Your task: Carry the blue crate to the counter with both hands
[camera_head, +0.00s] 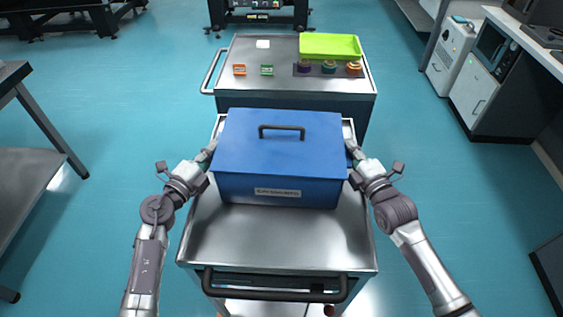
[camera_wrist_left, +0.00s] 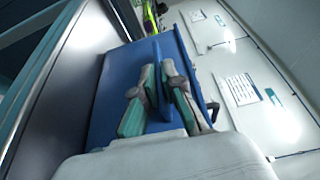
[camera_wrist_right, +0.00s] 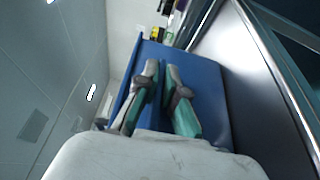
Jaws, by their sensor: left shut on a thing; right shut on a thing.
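The blue crate (camera_head: 280,145) has a closed lid with a dark handle and a pale label on its near side. It sits on or just above the near metal cart (camera_head: 277,245); I cannot tell which. My left gripper (camera_head: 209,153) is shut on the crate's left side, and my right gripper (camera_head: 352,152) is shut on its right side. In the left wrist view the fingers (camera_wrist_left: 160,95) close around a blue edge of the crate (camera_wrist_left: 113,95). In the right wrist view the fingers (camera_wrist_right: 158,95) also grip a blue edge of the crate (camera_wrist_right: 205,90).
A second cart (camera_head: 290,80) stands just beyond, holding a green tray (camera_head: 330,46), small orange and green items and a dark rack. A table (camera_head: 40,165) stands at the left and a counter (camera_head: 530,50) at the right. The floor on both sides is clear.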

